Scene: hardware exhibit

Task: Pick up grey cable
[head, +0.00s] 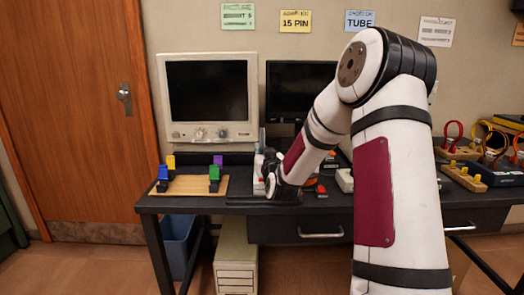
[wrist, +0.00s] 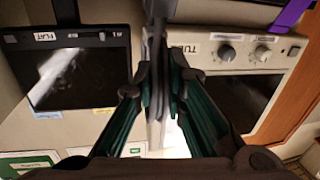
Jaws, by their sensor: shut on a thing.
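My gripper (wrist: 157,85) is shut on a slim grey thing (wrist: 155,125), which looks like the grey cable, in the wrist view. The grey piece runs lengthwise between the dark fingers, which hide part of it. In the head view my gripper (head: 268,175) is low over the dark desk, in front of the old beige monitor's right edge. A small grey upright piece (head: 262,138) shows just above it. Whether the held piece touches the desk cannot be told.
A wooden board (head: 188,189) with several coloured blocks lies left on the desk (head: 160,203). The beige monitor (head: 208,98) and a black flat screen (head: 292,90) stand behind. Wooden racks with coloured cable loops (head: 462,178) are at right. A blue bin (head: 178,243) is below.

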